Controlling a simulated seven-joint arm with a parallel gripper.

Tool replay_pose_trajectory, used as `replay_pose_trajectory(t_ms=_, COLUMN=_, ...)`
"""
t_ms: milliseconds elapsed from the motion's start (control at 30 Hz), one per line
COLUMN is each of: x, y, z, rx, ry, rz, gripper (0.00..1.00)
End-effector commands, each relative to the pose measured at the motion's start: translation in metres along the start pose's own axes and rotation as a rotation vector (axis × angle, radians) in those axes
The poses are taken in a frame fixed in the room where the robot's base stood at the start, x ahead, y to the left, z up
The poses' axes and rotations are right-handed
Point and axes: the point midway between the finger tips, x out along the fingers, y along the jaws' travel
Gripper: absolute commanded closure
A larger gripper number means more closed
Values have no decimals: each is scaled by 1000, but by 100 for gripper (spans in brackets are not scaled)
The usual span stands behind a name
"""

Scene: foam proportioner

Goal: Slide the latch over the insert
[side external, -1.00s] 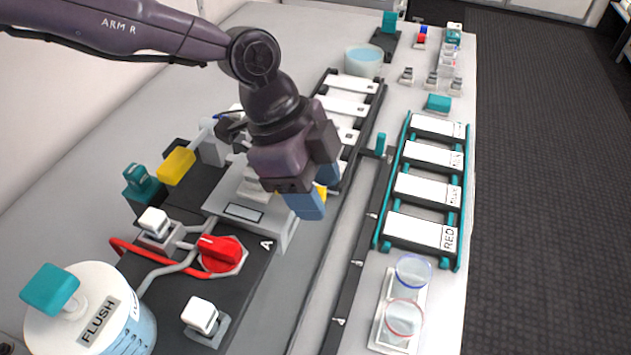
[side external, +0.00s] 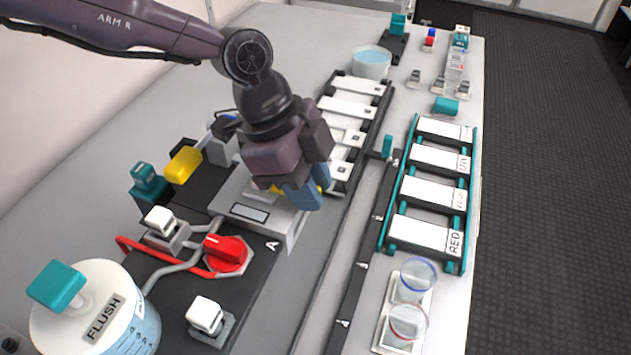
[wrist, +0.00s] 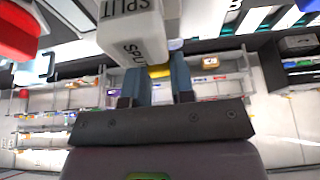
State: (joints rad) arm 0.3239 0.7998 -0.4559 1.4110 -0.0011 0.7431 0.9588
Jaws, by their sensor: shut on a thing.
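A small yellow part, apparently the latch, sits between my blue fingertips in the wrist view (wrist: 160,71). My gripper (side external: 305,193) is shut on it, at the right end of the grey housing marked A (side external: 287,238). More yellow shows just left of the fingers in the side view. The fingers and palm hide most of the yellow part. In the wrist view my gripper (wrist: 161,85) has a pale block marked SPLIT (wrist: 133,32) right above it. I cannot make out the insert or whether the latch covers it.
A red knob (side external: 226,250), a yellow block (side external: 183,163) and white-capped switches (side external: 206,314) surround the housing. The FLUSH jar (side external: 98,310) is at front left.

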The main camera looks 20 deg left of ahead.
Motion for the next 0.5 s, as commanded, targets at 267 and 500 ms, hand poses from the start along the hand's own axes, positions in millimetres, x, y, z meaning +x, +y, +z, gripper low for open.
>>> replay_pose_trajectory(t_ms=267, x=-1, y=0, z=3, rx=-3, ry=-10, rz=4, gripper=51)
replay_pose_trajectory(t_ms=500, x=-5, y=0, z=2, rx=-2, ry=-8, rz=3, gripper=51)
